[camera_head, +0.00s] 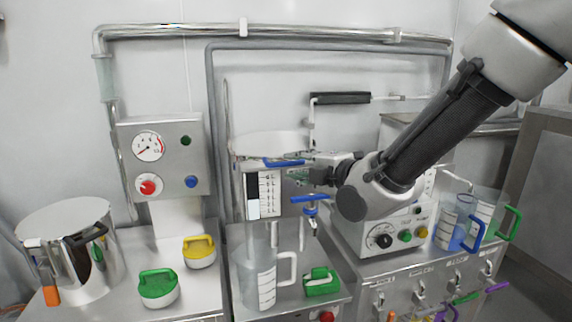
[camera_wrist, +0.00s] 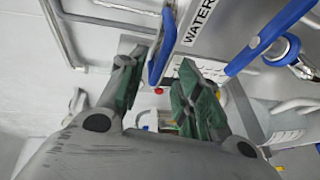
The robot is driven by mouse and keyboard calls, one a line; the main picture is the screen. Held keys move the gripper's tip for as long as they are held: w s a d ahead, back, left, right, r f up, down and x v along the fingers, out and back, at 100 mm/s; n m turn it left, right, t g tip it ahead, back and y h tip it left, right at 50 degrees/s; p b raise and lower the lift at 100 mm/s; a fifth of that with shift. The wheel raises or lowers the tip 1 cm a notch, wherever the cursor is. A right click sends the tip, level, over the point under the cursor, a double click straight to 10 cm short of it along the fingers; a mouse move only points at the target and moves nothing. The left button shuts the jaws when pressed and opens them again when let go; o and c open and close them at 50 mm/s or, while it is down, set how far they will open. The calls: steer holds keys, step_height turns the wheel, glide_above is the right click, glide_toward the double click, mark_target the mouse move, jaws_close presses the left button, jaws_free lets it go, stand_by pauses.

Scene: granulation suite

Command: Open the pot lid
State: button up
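A steel pot (camera_head: 70,262) with a flat steel lid (camera_head: 65,214) and a black handle stands at the far left in the head view; the lid looks closed. My gripper (camera_head: 303,174) is at the upper front of this vessel, far right of the steel pot. In the wrist view its green-padded fingers (camera_wrist: 162,72) are apart, and the blue handle (camera_wrist: 160,45) shows between them, nearer the left finger. Contact cannot be told.
A blue valve lever (camera_head: 310,198) sits just below my gripper; it also shows in the wrist view (camera_wrist: 262,42). A clear jug (camera_head: 266,285), green lidded item (camera_head: 321,281), and green (camera_head: 158,286) and yellow (camera_head: 199,251) knobbed pieces stand on the bench. A gauge panel (camera_head: 163,160) rises behind.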

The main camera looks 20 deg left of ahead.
mark_target(289, 164)
steer(key=shift+x, duration=2.4)
jaws_close()
